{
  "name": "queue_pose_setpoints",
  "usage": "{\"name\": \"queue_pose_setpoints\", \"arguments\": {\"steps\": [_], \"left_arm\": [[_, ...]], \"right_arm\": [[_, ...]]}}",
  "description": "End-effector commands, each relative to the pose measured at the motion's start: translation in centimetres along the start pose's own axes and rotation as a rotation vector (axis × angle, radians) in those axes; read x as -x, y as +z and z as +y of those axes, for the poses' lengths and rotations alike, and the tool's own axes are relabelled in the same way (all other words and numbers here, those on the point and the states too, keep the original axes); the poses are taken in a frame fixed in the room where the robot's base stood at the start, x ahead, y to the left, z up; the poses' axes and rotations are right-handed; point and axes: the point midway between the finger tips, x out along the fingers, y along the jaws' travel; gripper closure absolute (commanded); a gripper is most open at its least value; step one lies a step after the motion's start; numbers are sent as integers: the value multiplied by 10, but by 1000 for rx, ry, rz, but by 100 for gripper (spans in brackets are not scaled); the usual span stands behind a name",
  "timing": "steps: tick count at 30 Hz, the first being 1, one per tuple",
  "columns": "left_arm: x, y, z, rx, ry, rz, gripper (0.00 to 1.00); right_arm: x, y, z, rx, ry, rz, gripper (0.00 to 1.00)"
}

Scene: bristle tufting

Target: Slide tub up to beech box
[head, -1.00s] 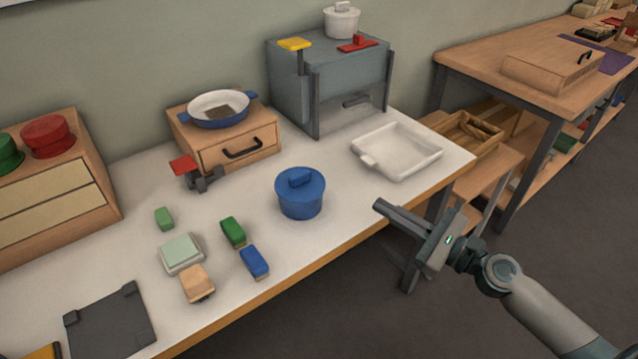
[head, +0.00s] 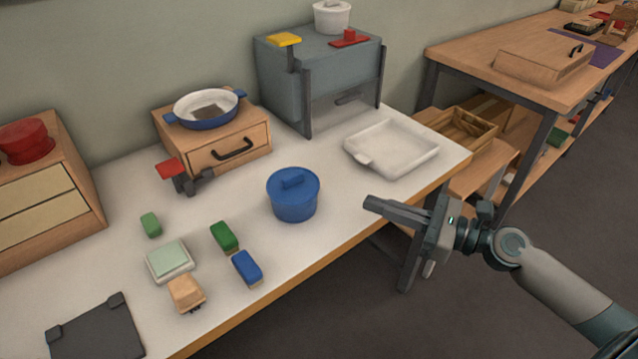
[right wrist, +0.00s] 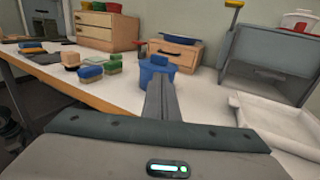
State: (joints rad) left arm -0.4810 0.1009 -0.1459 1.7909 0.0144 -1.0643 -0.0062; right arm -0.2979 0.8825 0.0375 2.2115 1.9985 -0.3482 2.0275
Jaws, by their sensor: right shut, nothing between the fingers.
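A blue lidded tub (head: 292,203) stands on the white worktop near its front edge. It also shows in the right wrist view (right wrist: 146,75), partly hidden behind my fingers. A beech box (head: 215,157) with one drawer and a dark handle stands behind the tub, to its left, with a clear gap between them. It shows in the right wrist view too (right wrist: 185,54). My right gripper (head: 370,204) is shut and empty, to the right of the tub and apart from it, its fingers pointing towards it. My left gripper is out of view.
A blue pan (head: 207,122) sits on the beech box. A white tray (head: 410,150) lies right of the tub, before a grey cabinet (head: 285,85). Several small brushes and blocks lie left of the tub.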

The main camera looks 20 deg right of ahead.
Motion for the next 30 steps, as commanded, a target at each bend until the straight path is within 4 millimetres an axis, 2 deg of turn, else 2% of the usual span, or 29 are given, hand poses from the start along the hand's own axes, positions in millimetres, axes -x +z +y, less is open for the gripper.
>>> {"name": "queue_pose_setpoints", "arguments": {"steps": [8,22,30], "left_arm": [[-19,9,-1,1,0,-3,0],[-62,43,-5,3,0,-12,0],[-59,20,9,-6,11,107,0]], "right_arm": [[-24,4,-1,3,-1,-2,100],[-70,4,0,3,0,-2,100],[-108,4,0,1,-1,-2,100]]}}
